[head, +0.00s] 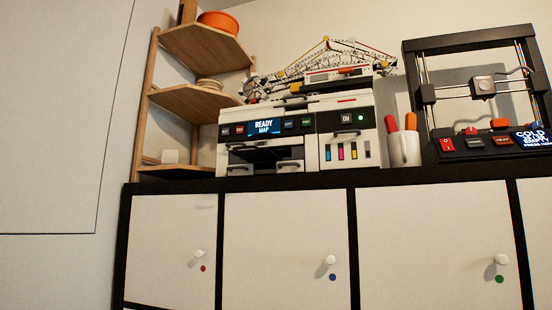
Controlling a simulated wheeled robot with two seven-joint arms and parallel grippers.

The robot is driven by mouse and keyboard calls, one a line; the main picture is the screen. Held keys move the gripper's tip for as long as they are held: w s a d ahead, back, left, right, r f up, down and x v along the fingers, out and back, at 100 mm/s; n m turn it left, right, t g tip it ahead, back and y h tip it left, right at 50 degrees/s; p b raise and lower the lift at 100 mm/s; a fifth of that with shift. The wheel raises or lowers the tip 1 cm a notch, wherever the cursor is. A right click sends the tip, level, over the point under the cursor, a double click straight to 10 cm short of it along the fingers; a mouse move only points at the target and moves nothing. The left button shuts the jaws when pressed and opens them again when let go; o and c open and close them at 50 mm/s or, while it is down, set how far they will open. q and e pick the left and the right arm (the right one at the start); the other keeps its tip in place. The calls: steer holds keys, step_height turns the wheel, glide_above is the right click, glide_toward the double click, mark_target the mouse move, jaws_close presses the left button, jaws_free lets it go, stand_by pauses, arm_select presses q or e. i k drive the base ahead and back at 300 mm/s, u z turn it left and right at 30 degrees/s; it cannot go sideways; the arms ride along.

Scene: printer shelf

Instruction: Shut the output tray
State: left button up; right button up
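The white printer (347,108) stands on top of the cabinet, with a lit display (267,125) that reads READY and a smaller line that looks like MAP. Below its display is a dark front opening. A black slab that looks like the output tray (262,155) sticks out of this opening. White drawer fronts with dark handles (290,166) sit low under it. How far the tray extends is hard to tell from this low angle. Neither of my grippers is in view.
A wooden corner shelf (195,101) stands left of the printer. A white cup (403,150) with orange-handled tools and a 3D printer (428,95) stand to its right. A crane model (325,62) sits on top. White cabinet doors (285,245) with knobs are below.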

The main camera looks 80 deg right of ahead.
mark_target(260, 154)
steer(key=z, duration=2.3)
steer(key=k, duration=0.35)
steer(key=z, duration=0.4)
steer(key=i, duration=1)
steer(key=u, duration=0.6)
